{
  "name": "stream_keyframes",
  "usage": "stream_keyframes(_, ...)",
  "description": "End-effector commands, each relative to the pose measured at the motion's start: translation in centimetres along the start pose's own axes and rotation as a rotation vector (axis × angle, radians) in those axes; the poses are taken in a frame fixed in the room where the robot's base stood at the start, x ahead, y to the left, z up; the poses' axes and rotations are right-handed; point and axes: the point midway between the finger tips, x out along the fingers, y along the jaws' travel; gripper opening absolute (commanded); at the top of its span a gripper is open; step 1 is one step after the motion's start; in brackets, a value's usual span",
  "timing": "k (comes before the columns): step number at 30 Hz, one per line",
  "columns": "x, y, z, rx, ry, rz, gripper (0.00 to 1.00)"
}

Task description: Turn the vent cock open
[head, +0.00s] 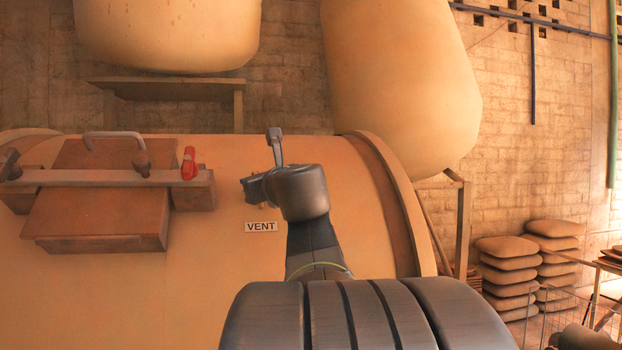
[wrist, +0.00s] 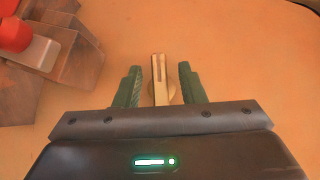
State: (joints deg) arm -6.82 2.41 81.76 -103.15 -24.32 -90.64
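The vent cock's pale, brass-coloured handle (wrist: 158,82) shows in the wrist view, pointing up the picture, with a slot along it and a round base behind. My gripper (wrist: 160,70) is open, with one green finger on each side of the handle and a visible gap on both sides. In the head view my gripper (head: 249,188) is at the tan vessel just above the VENT label (head: 261,227).
Left of my gripper, a brown hatch (head: 100,215) has a clamp bar (head: 90,178) across it and a red knob (head: 189,163), also at the wrist view's upper left (wrist: 15,34). Stacked sacks (head: 508,275) stand far right.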

Motion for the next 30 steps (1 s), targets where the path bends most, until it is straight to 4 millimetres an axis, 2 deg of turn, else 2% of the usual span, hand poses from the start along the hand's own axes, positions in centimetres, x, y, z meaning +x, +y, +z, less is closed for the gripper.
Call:
stream_keyframes(4,1.04,0.06,0.03,0.0,0.0,0.002,0.36)
stream_keyframes(13,1.24,0.04,0.02,0.0,-0.001,0.0,0.36)
stream_keyframes(14,1.24,0.04,0.02,0.0,-0.001,0.0,0.34)
stream_keyframes(19,1.22,0.03,0.02,0.0,-0.001,0.0,0.01)
stream_keyframes(30,1.24,0.07,0.17,0.073,-0.001,-0.069,0.0)
